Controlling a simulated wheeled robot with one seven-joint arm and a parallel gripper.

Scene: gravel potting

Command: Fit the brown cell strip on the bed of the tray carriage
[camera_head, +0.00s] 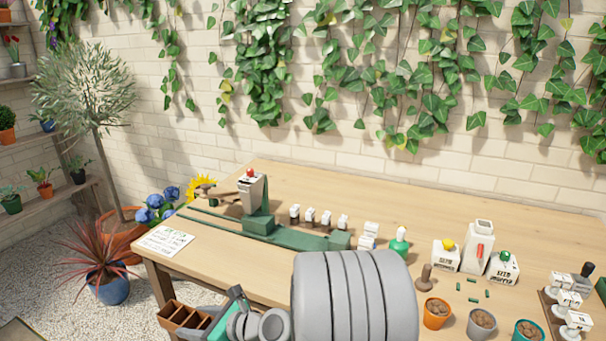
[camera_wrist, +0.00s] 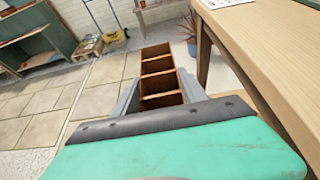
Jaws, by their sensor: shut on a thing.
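The brown cell strip (camera_head: 183,317) is an open box with several cells in a row. It is in the air at the lower left, off the table's front left edge. My gripper (camera_head: 212,322) is shut on its near end. In the wrist view the strip (camera_wrist: 158,70) points away from me between the grey fingers of my gripper (camera_wrist: 158,98). A green machine (camera_head: 257,222) with a long rail and a pale hopper (camera_head: 252,192) stands on the table. I cannot clearly tell the tray carriage and its bed apart from the rest of the machine.
The wooden table (camera_head: 400,205) has its edge close on the right in the wrist view (camera_wrist: 262,55). A paper card (camera_head: 164,240) lies at its left corner. Small labelled blocks, a green bottle (camera_head: 399,243) and pots of pebbles stand to the right. A blue-potted plant (camera_head: 108,285) is at left.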

